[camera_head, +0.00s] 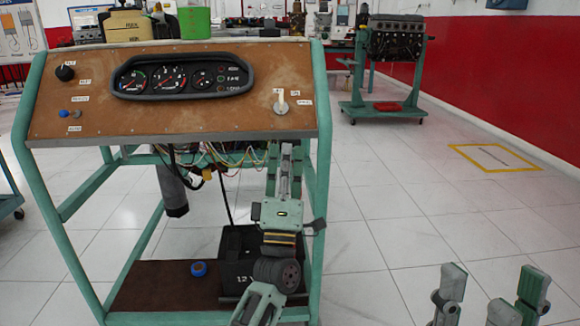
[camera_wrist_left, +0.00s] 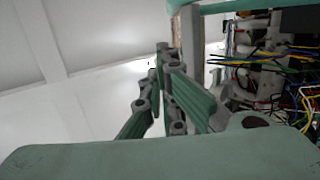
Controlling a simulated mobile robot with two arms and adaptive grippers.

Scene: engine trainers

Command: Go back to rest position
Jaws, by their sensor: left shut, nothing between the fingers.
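My left gripper (camera_head: 287,150) reaches up from the bottom middle of the head view, just below the lower right part of the trainer's brown dashboard panel (camera_head: 200,112). Its fingers are together with nothing between them. In the left wrist view its fingertips (camera_wrist_left: 162,48) meet beside the panel's edge and wiring. I cannot tell whether they touch the trainer. My right gripper (camera_head: 492,270) shows at the bottom right of the head view. Its two fingers stand wide apart, empty, over the floor.
The trainer's green frame (camera_head: 47,215) surrounds my left arm. An engine stand (camera_head: 392,60) is behind.

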